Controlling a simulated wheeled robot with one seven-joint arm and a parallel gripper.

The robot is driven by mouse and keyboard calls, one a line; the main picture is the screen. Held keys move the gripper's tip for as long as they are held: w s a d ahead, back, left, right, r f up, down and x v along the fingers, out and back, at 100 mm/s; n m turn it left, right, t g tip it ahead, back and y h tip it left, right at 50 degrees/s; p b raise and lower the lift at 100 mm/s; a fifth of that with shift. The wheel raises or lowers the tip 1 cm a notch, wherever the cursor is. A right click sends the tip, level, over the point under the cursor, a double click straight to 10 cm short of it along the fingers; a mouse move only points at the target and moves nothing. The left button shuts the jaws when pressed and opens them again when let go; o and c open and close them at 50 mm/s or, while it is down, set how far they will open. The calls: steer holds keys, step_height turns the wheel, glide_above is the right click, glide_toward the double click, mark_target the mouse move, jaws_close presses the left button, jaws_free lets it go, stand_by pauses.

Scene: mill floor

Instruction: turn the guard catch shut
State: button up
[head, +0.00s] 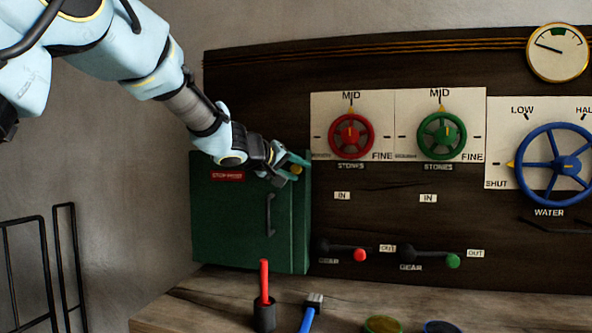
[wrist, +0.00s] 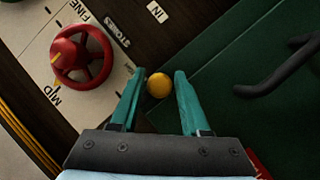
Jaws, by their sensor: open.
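The guard is a green box (head: 230,225) on the dark wall board, with a black bar handle (head: 270,214) and a red label (head: 227,175). Its catch shows as a yellow knob (head: 296,170) near the upper right edge. In the wrist view the yellow knob (wrist: 159,85) lies between the teal fingertips of my gripper (wrist: 157,76), with a gap on each side. My gripper (head: 294,167) is open around the knob at the box's upper right corner in the head view. The catch's lever or pointer is not visible, so I cannot tell its turn position.
A red handwheel (head: 351,136) is close right of my gripper; a green one (head: 442,136) and a blue one (head: 555,164) lie further right. Gear levers with red (head: 360,255) and green (head: 453,261) knobs sit below. A brush (head: 310,312) lies on the wooden bench (head: 200,300).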

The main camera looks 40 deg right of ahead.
jaws_close()
